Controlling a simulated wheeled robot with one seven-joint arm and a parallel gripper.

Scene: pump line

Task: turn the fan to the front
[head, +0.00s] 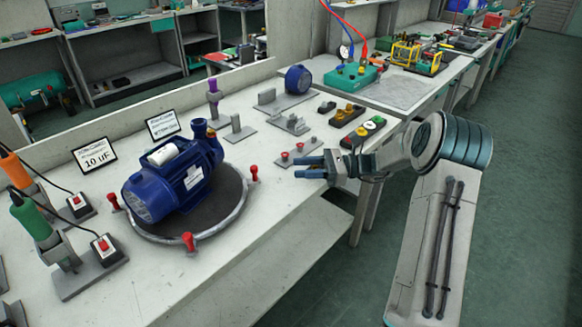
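A blue pump (183,181) lies on a round dark turntable with a grey rim (222,224) on the bench. Its ribbed round end, which looks like the fan cover (143,206), points to the lower left; the fan itself is not visible. Red pegs stand around the rim: a left one (114,201), a near one (188,242) and a right one (253,173). The far side of the rim is hidden by the pump. My gripper (300,167) is to the right of the turntable, apart from the right peg, with its fingers pointing left. The fingers are apart and empty.
Signs (95,155) stand behind the pump. A green-handled tool in a stand (62,250) and a red switch box (104,249) are at left. Red-topped pins (293,158) and a button box (362,132) are near my gripper. The bench front between turntable and gripper is clear.

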